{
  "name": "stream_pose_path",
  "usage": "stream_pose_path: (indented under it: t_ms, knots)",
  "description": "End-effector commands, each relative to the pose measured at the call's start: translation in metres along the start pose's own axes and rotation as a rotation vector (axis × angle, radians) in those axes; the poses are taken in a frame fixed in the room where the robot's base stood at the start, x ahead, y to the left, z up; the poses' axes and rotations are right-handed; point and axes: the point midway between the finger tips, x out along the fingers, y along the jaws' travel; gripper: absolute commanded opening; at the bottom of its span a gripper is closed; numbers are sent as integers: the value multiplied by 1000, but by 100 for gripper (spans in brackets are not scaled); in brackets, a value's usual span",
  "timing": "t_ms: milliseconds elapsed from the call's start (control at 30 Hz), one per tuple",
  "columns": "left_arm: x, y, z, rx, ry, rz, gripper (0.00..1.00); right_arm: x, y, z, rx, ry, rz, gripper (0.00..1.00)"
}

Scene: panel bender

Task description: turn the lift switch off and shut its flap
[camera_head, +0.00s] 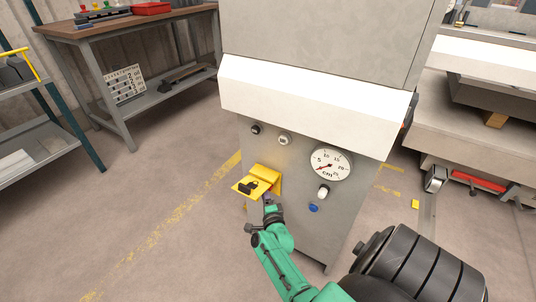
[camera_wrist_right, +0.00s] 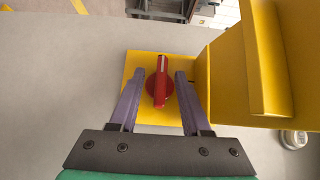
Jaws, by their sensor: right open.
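The lift switch (camera_wrist_right: 160,85) is a red rotary knob with a white line on its handle, on a yellow plate (camera_wrist_right: 136,77). In the right wrist view its handle stands nearly upright in the picture. My right gripper (camera_wrist_right: 158,77) is open, with one finger on each side of the knob and visible gaps. The yellow flap (camera_wrist_right: 262,60) stands open to the right of the plate there. In the head view the flap (camera_head: 248,186) juts from the machine front and bears a black padlock mark. My right gripper (camera_head: 271,203) is just below it; the knob is mostly hidden there. My left gripper is out of view.
The grey machine cabinet (camera_head: 345,225) carries a round gauge (camera_head: 330,165), a white knob (camera_head: 323,191) and a blue button (camera_head: 313,208) right of the flap. A workbench (camera_head: 130,25) and a shelf (camera_head: 35,140) stand left. The floor left of the cabinet is clear.

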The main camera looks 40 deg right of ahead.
Motion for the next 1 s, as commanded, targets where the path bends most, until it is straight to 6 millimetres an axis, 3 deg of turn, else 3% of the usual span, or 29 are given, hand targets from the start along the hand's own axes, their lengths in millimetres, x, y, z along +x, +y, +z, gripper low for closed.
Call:
stream_pose_path:
  t_ms: [400, 500, 833, 867, 967, 1000]
  knots:
    - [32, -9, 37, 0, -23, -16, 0, -107, -1, -1, 0, 1, 6, 48]
    - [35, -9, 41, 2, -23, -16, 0, -125, 0, 0, 0, 0, 4, 48]
    - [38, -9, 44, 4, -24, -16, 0, -136, 0, 0, 1, 0, 2, 48]
    - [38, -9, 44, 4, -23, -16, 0, -136, 0, 0, 1, 0, 2, 40]
    - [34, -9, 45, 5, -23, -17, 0, -129, -14, 2, -36, -34, -20, 2]
    - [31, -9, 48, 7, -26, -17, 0, -123, -29, 4, -79, -72, -45, 0]
